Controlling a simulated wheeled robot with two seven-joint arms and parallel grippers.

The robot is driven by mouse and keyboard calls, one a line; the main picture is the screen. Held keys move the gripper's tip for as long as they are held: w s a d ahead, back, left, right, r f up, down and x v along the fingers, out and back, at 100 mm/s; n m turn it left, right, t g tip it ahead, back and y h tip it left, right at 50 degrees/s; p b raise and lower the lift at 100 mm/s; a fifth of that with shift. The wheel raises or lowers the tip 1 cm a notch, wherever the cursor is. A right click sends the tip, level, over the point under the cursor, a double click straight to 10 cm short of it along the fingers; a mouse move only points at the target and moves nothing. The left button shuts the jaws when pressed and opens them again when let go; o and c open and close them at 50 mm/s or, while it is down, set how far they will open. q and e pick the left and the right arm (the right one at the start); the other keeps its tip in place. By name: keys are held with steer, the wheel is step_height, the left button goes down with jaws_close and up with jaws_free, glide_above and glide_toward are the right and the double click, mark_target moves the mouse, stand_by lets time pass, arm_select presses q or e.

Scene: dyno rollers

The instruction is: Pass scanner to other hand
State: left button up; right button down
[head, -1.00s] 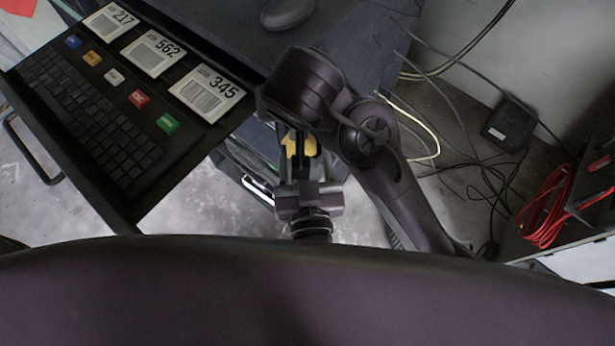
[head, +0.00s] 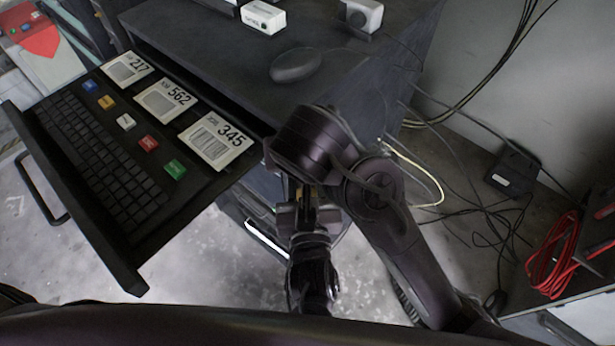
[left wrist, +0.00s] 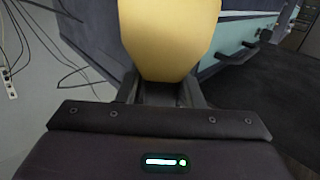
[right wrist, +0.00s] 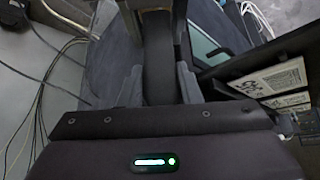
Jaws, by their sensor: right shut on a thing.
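The scanner has a yellow body (left wrist: 170,40) that fills the upper middle of the left wrist view and a dark handle (right wrist: 158,60) in the right wrist view. My right gripper (right wrist: 158,82) is shut on the dark handle. My left gripper (left wrist: 162,92) is right at the yellow body, which hides its fingertips; I cannot tell whether the fingers touch it. In the head view the two grippers face each other, the right one above and the left one (head: 308,212) below. Only a small yellow bit of the scanner (head: 293,188) shows between them.
An open drawer (head: 125,262) with a keyboard, coloured keys and number cards 217, 562 and 345 lies left of the grippers. A dark desk (head: 215,45) holds a mouse (head: 296,65) and white boxes. Cables and a red cord (head: 555,260) lie at the right.

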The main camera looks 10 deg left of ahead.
arm_select(q)
steer(key=shift+d, duration=0.35)
steer(key=c, duration=0.5)
arm_select(e)
steer(key=shift+s+a, duration=0.1)
steer(key=shift+a, duration=0.1)
arm_select(q)
steer(key=shift+r+h, duration=0.1)
steer(key=shift+h, duration=0.2)
jaws_close()
arm_select(e)
steer(key=c, duration=1.1)
jaws_free()
steer(key=shift+o, duration=0.7)
arm_select(q)
steer(key=shift+a, duration=0.15)
arm_select(e)
steer(key=shift+d, duration=0.1)
